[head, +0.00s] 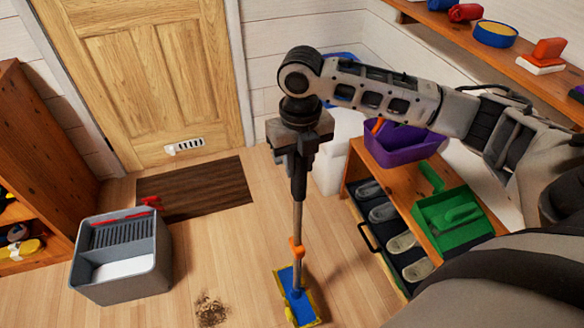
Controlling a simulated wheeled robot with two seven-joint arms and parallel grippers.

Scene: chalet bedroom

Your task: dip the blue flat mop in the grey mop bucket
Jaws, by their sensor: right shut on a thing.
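My right gripper (299,185) points down in the middle of the head view and is shut on the handle of the blue flat mop (297,220). The mop's shaft hangs nearly upright below the gripper, with an orange collar near its lower end. Its blue head with yellow edges (290,280) is at or just above the wooden floor; I cannot tell if it touches. The grey mop bucket (122,258) stands on the floor at the left, apart from the mop head. It has a ribbed dark grey wringer, a red bar and a pale inside. My left gripper is not in view.
A dark brown mat (194,189) lies before the wooden door (140,70). A dark dirt patch (211,311) lies on the floor between bucket and mop. A wooden shoe bench (440,230) at the right bears a purple bin (400,148) and a green dustpan (452,218). A shelf stands at left.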

